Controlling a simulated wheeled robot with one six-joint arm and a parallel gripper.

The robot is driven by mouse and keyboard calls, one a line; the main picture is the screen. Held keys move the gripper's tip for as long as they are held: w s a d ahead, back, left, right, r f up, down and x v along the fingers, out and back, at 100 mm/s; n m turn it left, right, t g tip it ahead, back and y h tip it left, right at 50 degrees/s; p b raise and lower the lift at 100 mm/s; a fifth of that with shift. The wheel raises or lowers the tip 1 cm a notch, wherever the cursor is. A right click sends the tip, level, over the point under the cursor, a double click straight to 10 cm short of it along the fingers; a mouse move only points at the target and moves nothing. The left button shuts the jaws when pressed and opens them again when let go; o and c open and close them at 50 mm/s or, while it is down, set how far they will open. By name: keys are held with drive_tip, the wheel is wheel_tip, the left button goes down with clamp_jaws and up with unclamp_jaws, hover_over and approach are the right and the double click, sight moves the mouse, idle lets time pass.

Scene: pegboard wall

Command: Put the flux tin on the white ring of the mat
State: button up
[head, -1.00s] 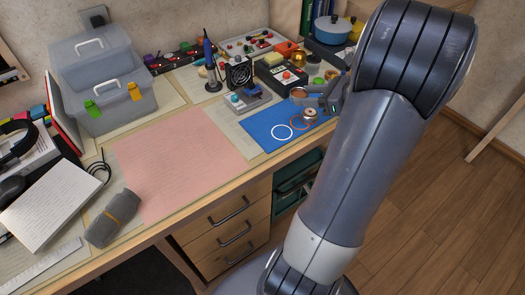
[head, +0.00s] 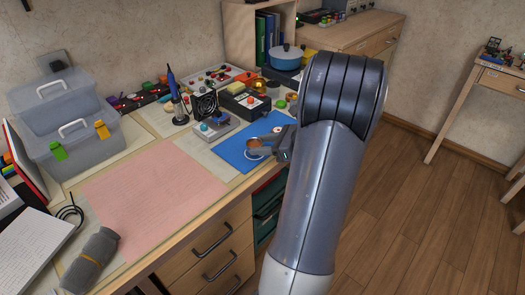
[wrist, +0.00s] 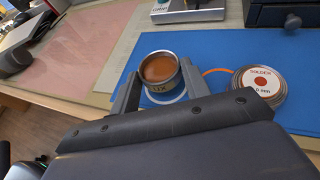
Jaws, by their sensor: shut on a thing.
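The flux tin (wrist: 162,72) is an open, round metal tin with orange-brown contents and a dark, partly hidden label. My gripper (wrist: 156,84) is shut on it, one finger on each side. In the head view my gripper (head: 262,148) and the tin (head: 255,144) are over the blue mat (head: 232,153). The white ring (wrist: 181,97) shows as an arc just below the tin on the near side; the rest is hidden. The tin looks upright. I cannot tell whether its base touches the mat.
A grey device (head: 213,126) stands behind the mat. The pink sheet (head: 155,190) to the left is bare.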

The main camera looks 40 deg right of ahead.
drive_tip(key=shift+f, duration=0.8)
drive_tip(key=shift+f, duration=0.1)
drive_tip(key=o, duration=1)
drive_tip(key=shift+s+d+r, duration=0.1)
drive_tip(key=shift+s+r, duration=0.1)
drive_tip(key=shift+r, duration=0.05)
drive_tip(key=p+v, duration=0.1)
drive_tip(key=v, duration=1)
drive_tip(key=shift+s+p, duration=0.2)
drive_tip(key=shift+p, duration=0.2)
drive_tip(key=shift+d, duration=0.15)
